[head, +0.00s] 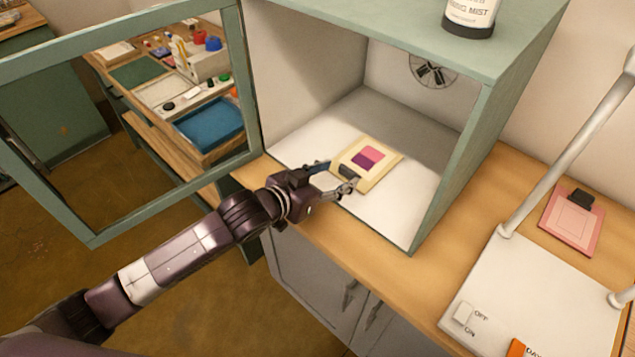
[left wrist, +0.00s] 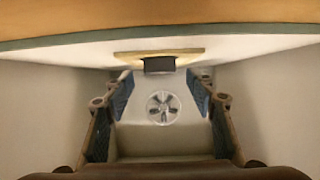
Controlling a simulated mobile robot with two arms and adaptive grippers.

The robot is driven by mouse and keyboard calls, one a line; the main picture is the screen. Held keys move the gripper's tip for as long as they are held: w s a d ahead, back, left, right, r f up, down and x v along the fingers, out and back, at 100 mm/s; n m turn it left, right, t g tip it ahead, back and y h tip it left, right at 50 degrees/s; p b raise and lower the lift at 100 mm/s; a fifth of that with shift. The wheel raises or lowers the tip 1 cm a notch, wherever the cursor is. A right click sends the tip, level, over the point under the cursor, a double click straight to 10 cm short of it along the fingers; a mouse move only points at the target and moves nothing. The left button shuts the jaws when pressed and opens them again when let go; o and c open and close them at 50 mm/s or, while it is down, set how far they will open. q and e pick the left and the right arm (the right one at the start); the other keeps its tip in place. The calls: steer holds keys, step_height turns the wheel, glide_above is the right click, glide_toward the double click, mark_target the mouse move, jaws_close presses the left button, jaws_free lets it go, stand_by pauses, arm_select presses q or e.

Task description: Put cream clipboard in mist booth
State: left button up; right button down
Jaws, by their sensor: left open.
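The cream clipboard (head: 378,157) lies flat on the white floor inside the mist booth (head: 487,110). It carries a pink and purple square, and its dark clip faces the booth's open front. My left gripper (head: 336,177) is open at the clip end of the clipboard, just inside the booth's mouth. In the left wrist view the clipboard (left wrist: 187,54) shows edge-on with its dark clip, beyond the open fingers (left wrist: 159,96). Nothing is between the fingers. The booth's framed door (head: 245,75) stands swung open to the left. My right gripper is not in view.
A bottle (head: 469,16) stands on the booth's top. A fan (head: 432,70) is in its back wall. To the right are a pink clipboard (head: 572,217) and a white base with a switch and posts (head: 540,290). The booth floor around the clipboard is clear.

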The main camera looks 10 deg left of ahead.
arm_select(q)
steer(key=v, duration=0.8)
steer(key=shift+b, duration=0.3)
steer(key=shift+f, duration=0.1)
